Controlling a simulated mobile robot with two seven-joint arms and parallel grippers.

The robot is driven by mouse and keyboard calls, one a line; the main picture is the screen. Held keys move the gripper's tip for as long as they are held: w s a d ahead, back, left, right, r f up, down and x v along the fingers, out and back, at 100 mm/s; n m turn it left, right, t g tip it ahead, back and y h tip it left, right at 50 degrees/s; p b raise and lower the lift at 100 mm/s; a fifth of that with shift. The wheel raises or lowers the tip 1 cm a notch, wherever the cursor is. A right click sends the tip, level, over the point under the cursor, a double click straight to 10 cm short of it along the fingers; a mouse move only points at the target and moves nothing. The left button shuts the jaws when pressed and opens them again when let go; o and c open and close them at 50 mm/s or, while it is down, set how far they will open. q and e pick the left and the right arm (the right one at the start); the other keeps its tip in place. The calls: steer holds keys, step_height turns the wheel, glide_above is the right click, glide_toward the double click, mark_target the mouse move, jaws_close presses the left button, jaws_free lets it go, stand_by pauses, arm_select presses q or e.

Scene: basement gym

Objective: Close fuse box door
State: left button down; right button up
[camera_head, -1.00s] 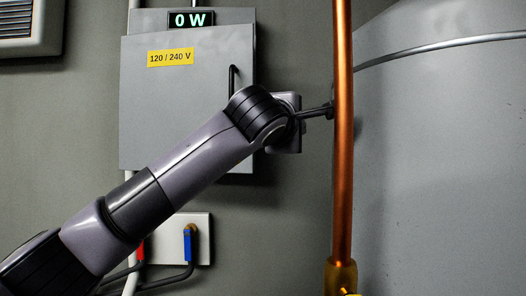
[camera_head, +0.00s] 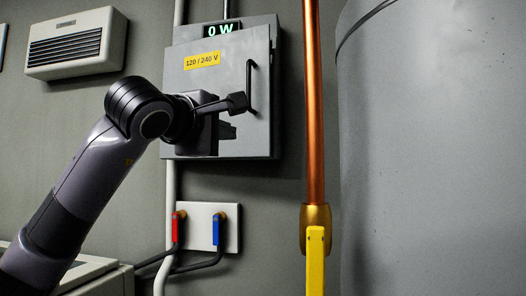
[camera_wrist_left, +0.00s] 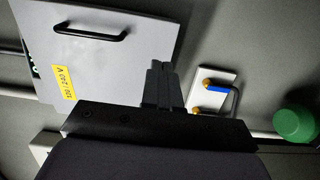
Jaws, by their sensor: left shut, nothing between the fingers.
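The fuse box door (camera_head: 185,85) is a grey panel with a yellow 120/240 V label (camera_head: 201,61) and a black bar handle (camera_head: 250,87) near its right edge. It lies over the front of the box, flush or nearly so; I cannot tell if a small gap is left. My left gripper (camera_head: 238,102) is shut and empty, in front of the door's right part, just left of the handle; contact is unclear. In the left wrist view its closed fingers (camera_wrist_left: 162,85) show beside the door (camera_wrist_left: 110,60) and the handle (camera_wrist_left: 92,33). My right gripper is out of view.
A copper pipe (camera_head: 314,110) with a yellow lever (camera_head: 315,260) runs vertically right of the box, before a large grey tank (camera_head: 430,150). A valve plate (camera_head: 200,212) with red and blue levers sits below. A wall heater (camera_head: 76,45) hangs upper left.

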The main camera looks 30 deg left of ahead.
arm_select(q)
steer(key=p, duration=0.3)
glide_toward(258, 141)
steer(key=w, duration=0.7)
steer(key=shift+a+f, duration=0.1)
steer(key=shift+a, duration=0.1)
steer(key=shift+s, duration=0.1)
